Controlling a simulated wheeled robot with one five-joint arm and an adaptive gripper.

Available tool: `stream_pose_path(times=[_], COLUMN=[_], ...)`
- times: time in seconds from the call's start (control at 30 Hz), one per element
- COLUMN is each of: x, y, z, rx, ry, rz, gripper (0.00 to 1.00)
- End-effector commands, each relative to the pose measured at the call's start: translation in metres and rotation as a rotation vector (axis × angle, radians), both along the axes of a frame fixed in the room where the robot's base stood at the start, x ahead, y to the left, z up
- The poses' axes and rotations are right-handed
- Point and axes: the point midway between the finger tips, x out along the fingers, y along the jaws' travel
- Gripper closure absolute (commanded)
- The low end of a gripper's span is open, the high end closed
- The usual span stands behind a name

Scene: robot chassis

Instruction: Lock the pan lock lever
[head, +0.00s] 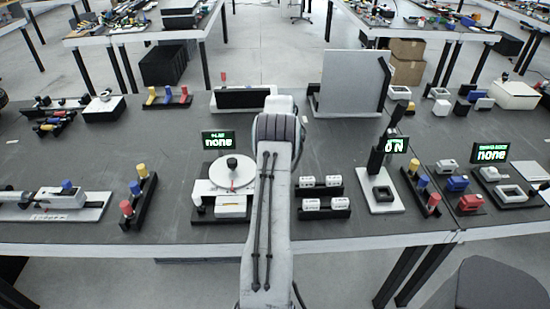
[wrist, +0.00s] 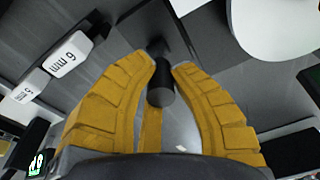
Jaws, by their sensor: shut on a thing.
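In the wrist view, my gripper (wrist: 166,68) has yellow ribbed fingers closed around a dark cylindrical lever end (wrist: 160,92), which looks like the pan lock lever. A dark stem runs up from it between the fingertips. The white round disc (wrist: 278,22) of the pan unit lies at upper right, apart from the fingers. In the head view, the disc (head: 229,172) with a black knob sits left of my arm, and my arm hides the gripper and the lever. I cannot tell the lever's exact angle.
White labelled blocks (head: 320,204) stand in black racks right of my arm, and also show at left in the wrist view (wrist: 60,60). A green-text sign reading "none" (head: 217,141) stands behind the disc. A panel (head: 350,83) stands at the back.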

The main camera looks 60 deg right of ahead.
Motion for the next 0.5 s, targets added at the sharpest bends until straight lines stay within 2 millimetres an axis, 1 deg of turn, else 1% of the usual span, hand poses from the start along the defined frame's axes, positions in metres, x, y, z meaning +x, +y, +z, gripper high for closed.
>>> stream_pose_path(times=[0.3,0.33,0.5], x=[-0.0018,-0.0018,-0.0017], y=[0.0000,0.0001,0.0001], z=[-0.0018,-0.0018,-0.0014], rx=[0.006,0.006,0.006], ry=[0.003,0.003,0.003], rz=[0.001,0.001,0.001], gripper=[1.00,0.79,0.64])
